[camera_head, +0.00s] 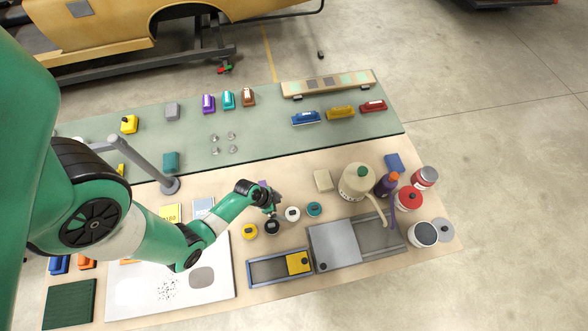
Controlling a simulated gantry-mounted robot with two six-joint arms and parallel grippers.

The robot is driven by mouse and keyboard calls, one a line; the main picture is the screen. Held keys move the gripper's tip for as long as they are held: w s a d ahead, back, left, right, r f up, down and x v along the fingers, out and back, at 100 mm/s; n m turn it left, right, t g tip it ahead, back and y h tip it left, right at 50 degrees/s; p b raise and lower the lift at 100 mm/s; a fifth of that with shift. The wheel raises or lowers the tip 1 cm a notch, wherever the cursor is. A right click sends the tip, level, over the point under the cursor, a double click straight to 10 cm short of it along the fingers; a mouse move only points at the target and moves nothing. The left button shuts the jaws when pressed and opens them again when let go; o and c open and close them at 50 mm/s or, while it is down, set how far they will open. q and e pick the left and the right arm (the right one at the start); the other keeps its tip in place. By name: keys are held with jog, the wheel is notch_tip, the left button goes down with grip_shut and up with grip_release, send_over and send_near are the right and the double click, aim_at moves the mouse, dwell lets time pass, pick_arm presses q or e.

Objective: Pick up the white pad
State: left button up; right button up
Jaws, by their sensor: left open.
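The white pad (292,213) is a small round piece on the tan bench top. It sits in a slanting row between a black round pad (272,227) and a teal round pad (314,209). A yellow round pad (250,231) is at the row's left end. My left gripper (272,211) is open, with its fingers just above and behind the black pad, a little left of the white pad. I see nothing held in it. My right gripper is out of view.
A beige jug (356,182), bottle and paint cans (408,198) crowd the right. A beige block (323,180) sits behind the pads.

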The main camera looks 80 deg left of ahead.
aim_at(292, 212)
pick_arm(q)
jog(key=b+x, duration=0.6)
jog(key=shift+w+f, duration=0.1)
jog(key=shift+f, duration=0.2)
jog(key=shift+w, duration=0.1)
jog(key=shift+w+f+b, duration=0.15)
jog(key=shift+f+b, duration=0.15)
jog(key=shift+b, duration=0.2)
jog(key=b+x, duration=0.2)
jog(key=x, duration=0.2)
jog(key=shift+w+d+f, duration=0.1)
jog(key=shift+w+d, duration=0.05)
jog(key=shift+w, duration=0.05)
jog(key=c, duration=1.2)
jog(key=shift+c, duration=0.2)
